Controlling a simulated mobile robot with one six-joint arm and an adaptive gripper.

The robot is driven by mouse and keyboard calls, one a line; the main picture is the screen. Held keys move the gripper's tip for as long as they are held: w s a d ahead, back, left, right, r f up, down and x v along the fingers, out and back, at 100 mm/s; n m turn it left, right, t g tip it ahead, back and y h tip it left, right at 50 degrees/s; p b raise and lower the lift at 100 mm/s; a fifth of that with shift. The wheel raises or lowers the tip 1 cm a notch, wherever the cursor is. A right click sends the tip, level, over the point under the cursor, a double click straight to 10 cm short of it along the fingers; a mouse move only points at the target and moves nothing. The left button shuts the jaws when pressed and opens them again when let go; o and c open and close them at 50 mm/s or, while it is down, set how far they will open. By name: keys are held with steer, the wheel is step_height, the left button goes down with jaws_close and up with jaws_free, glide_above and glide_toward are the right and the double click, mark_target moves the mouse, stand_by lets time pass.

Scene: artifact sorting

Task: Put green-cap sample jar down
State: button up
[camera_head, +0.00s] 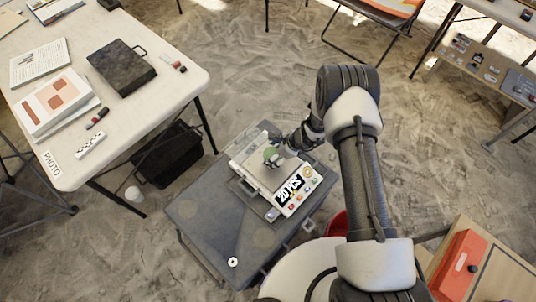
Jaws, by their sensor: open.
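The green-cap sample jar (271,155) is on or just above the pale plate of a white weighing scale (262,180). Only its green top shows clearly; its base is too small to make out. My gripper (280,151) is open, right beside the jar and partly over it. I cannot tell whether a finger touches the jar. The scale has a dark display with white characters and several coloured buttons at its front right. It rests on a large grey case (205,215) on the sandy ground.
A small white ring-shaped item (233,262) lies on the case, whose left part is mostly clear. A white table (185,88) with papers and a black box (122,68) stands at left. A dark crate (168,155) is below it.

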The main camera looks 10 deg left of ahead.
steer(key=p+v, duration=0.1)
steer(key=v, duration=0.5)
steer(key=shift+r+p, duration=0.25)
steer(key=shift+p, duration=0.05)
step_height(320, 180, up, 17)
steer(key=w+n, duration=0.2)
steer(key=n, duration=0.3)
steer(key=s+d+r+n+t, duration=0.1)
steer(key=s+d+r+n, duration=0.15)
steer(key=r, duration=0.65)
steer(key=s+d+r+n, duration=0.2)
steer(key=s+r+n, duration=0.1)
steer(key=r, duration=0.5)
steer(key=s+d+r+n+t+h, duration=0.1)
steer(key=s+d+r+n+h, duration=0.1)
steer(key=s, duration=0.5)
steer(key=s+d+r+n+t+h, duration=0.1)
steer(key=s+d+r+n+h, duration=0.1)
steer(key=s+d+r+n, duration=0.2)
steer(key=s+d+r+n+h, duration=0.2)
steer(key=s+d+r+n, duration=0.1)
steer(key=s+d+r, duration=0.4)
steer(key=s+d, duration=0.3)
steer(key=s, duration=0.1)
steer(key=shift+t, duration=0.4)
